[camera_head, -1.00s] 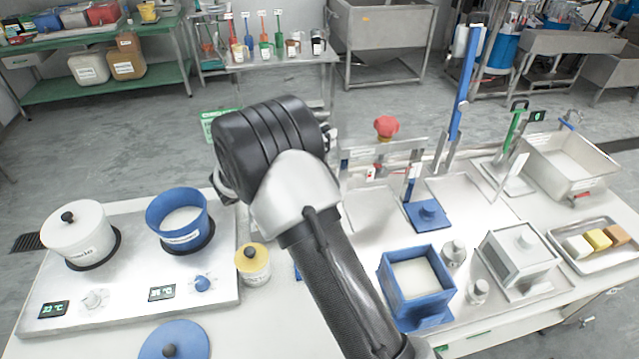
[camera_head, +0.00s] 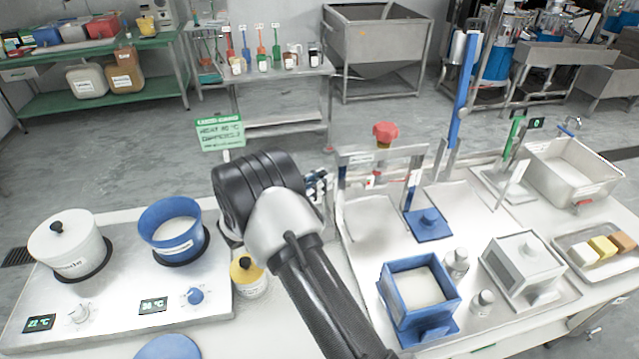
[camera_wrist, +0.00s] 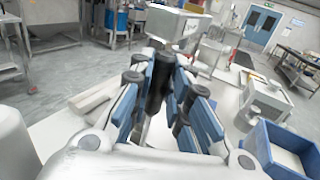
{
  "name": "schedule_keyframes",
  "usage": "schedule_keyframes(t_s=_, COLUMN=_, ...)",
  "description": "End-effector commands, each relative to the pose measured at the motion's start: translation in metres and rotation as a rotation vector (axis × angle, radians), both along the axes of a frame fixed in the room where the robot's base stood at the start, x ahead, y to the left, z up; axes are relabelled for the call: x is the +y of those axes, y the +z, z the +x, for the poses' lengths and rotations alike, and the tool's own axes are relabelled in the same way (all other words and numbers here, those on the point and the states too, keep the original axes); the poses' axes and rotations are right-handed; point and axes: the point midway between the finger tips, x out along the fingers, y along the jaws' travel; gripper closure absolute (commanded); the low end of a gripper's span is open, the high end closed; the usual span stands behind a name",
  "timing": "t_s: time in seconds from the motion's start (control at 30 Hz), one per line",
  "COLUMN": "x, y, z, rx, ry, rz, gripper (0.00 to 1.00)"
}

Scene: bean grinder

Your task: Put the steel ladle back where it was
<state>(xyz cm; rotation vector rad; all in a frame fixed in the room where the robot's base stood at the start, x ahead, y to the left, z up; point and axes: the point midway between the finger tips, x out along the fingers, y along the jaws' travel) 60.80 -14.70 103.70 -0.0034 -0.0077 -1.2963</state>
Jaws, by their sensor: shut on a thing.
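My gripper (camera_head: 317,186) is mostly hidden behind my own wrist in the head view, above the table between the hot plate and the metal frame. In the wrist view my gripper (camera_wrist: 172,64) has its blue-padded fingers closed around a dark upright handle (camera_wrist: 157,92). I take this to be the handle of the steel ladle; its bowl is not visible, and I cannot tell how it hangs.
A hot plate (camera_head: 120,318) at left bears a white lidded pot (camera_head: 68,246) and a blue pot (camera_head: 172,226). A yellow-lidded jar (camera_head: 248,276) stands beside it. A metal frame with a red knob (camera_head: 386,132), a blue box (camera_head: 390,282) and a sink basin (camera_head: 565,175) stand right.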

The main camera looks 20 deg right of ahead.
Motion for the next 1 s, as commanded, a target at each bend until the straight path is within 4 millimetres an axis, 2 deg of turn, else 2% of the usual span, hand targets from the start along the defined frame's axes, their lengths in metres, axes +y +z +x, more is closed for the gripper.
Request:
schedule_keyframes(t_s=0.17, x=0.0, y=-0.004, z=0.0, rx=0.0, ry=0.0, rz=-0.001, gripper=1.0)
schedule_keyframes(t_s=0.2, x=0.0, y=-0.003, z=0.0, rx=0.001, ry=0.0, rz=0.0, gripper=0.81)
schedule_keyframes(t_s=0.47, x=0.0, y=-0.003, z=0.0, rx=0.001, ry=0.0, rz=0.0, gripper=0.63)
schedule_keyframes(t_s=0.83, x=0.0, y=0.002, z=0.0, rx=0.001, ry=0.0, rz=0.0, gripper=0.63)
schedule_keyframes(t_s=1.0, x=0.024, y=0.001, z=-0.006, rx=0.002, ry=0.004, rz=-0.001, gripper=0.63)
